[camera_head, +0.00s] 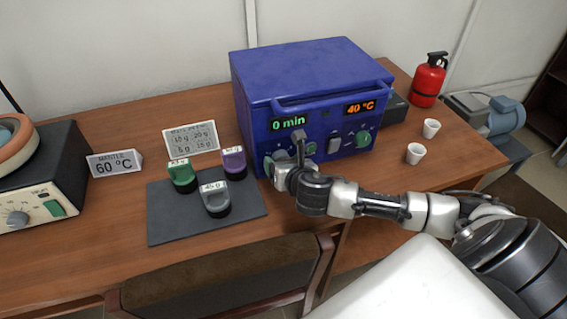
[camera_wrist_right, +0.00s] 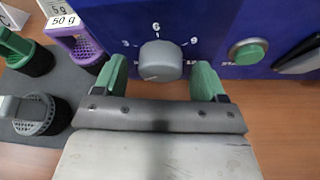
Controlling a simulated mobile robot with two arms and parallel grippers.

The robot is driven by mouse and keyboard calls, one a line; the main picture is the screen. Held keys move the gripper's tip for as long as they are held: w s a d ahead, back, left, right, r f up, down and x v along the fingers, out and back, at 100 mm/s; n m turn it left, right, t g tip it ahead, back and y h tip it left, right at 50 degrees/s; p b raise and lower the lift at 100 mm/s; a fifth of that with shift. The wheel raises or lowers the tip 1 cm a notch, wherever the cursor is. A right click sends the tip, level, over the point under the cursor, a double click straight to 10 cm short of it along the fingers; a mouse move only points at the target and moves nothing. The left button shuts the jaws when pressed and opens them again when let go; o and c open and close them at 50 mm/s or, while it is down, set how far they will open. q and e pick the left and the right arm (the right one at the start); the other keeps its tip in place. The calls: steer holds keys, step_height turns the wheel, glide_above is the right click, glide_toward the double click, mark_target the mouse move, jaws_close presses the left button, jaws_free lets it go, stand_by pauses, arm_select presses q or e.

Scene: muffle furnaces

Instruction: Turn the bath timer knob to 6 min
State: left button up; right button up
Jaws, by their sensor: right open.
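The blue bath unit (camera_head: 300,90) stands on the table; its left display (camera_head: 289,123) reads 0 min and its right display (camera_head: 360,107) reads 40 °C. In the right wrist view the grey timer knob (camera_wrist_right: 160,61) sits below the marks 3, 6 and 9. A small pale mark shows low on the knob's left side. My right gripper (camera_wrist_right: 161,78) is open, with one green finger on each side of the knob and gaps between. In the head view my right gripper (camera_head: 279,165) is at the unit's lower left front and largely hides the knob. My left gripper is out of view.
A green button (camera_wrist_right: 246,52) is right of the knob. A dark mat (camera_head: 210,235) with green, purple and grey-handled weights lies left of the unit. A chair back (camera_head: 225,275) is in front.

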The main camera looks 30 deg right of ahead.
steer(key=shift+w, duration=0.1)
steer(key=c, duration=0.9)
steer(key=shift+m+y+p, duration=0.45)
steer(key=shift+m+y, duration=0.05)
steer(key=shift+m, duration=0.2)
steer(key=m+t+y, duration=0.1)
steer(key=m, duration=0.1)
steer(key=shift+m, duration=0.3)
steer(key=o, duration=0.9)
